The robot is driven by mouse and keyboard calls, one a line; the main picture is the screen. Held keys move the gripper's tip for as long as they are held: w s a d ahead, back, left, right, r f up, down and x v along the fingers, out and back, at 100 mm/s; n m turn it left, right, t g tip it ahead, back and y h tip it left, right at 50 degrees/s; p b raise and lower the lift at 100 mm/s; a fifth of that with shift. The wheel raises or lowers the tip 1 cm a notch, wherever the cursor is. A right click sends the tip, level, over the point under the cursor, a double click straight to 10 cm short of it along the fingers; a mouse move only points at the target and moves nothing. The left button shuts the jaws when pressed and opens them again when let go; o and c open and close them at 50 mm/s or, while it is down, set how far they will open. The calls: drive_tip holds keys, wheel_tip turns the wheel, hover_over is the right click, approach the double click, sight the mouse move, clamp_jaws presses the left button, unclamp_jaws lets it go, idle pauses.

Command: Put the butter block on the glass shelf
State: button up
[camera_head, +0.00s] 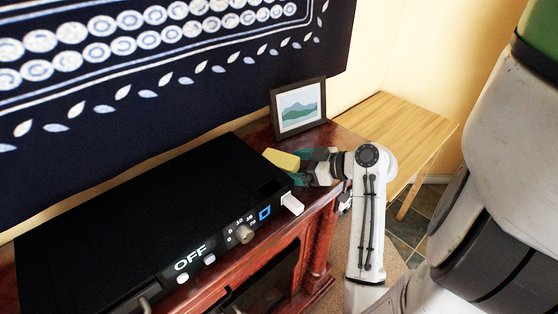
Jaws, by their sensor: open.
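A yellow block, which looks like the butter block (281,159), is at the far right end of the black appliance, just left of my gripper (302,166). My gripper is open and reaches in from the right, with its fingers close to the block. I cannot tell whether they touch it, or whether the block rests on a surface. Dark teal patches show around the fingers; I cannot tell whether they are finger parts or glass. I cannot make out a glass shelf for certain.
A black appliance (130,215) with an "OFF" display and knob covers most of a dark red wooden cabinet (318,205). A framed picture (298,107) stands behind my gripper. A bare light wooden table (405,125) stands to the right. A dark blue patterned cloth hangs behind.

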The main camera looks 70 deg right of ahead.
drive_tip(key=shift+w+f, duration=0.15)
drive_tip(key=shift+w, duration=0.1)
drive_tip(key=shift+c, duration=0.2)
drive_tip(key=c, duration=1.3)
drive_tip(key=shift+o, duration=0.2)
